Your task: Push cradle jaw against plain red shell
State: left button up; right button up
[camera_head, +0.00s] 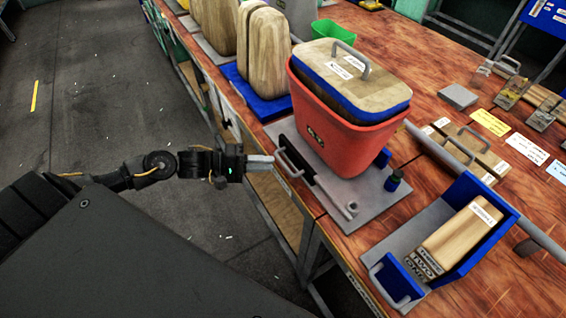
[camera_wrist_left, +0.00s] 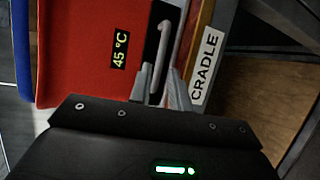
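The plain red shell (camera_head: 340,132), a tapered tub with a wooden, blue-edged lidded block in its top, stands on a grey base plate. In the left wrist view the red shell (camera_wrist_left: 90,45) carries a "45 °C" label. The cradle jaw (camera_head: 318,178) is a dark upright plate with a grey handle (camera_head: 288,163), at the shell's near left side. Any gap between jaw and shell is unclear. My left gripper (camera_head: 262,160) is at the handle. Its fingers (camera_wrist_left: 161,85) are apart, with the handle (camera_wrist_left: 163,50) showing between and beyond them. My right gripper is out of view.
A "CRADLE" label (camera_wrist_left: 205,66) is on the bench edge. A blue-walled press with a wooden block (camera_head: 455,245) stands at right. Wooden forms (camera_head: 263,50) on a blue base stand behind. Floor at left is clear.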

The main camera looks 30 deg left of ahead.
aim_at(282, 163)
pick_arm(q)
jog(key=x, duration=0.5)
jog(key=shift+w+d, duration=0.2)
jog(key=shift+d, duration=0.05)
jog(key=shift+c, duration=0.5)
grip_shut()
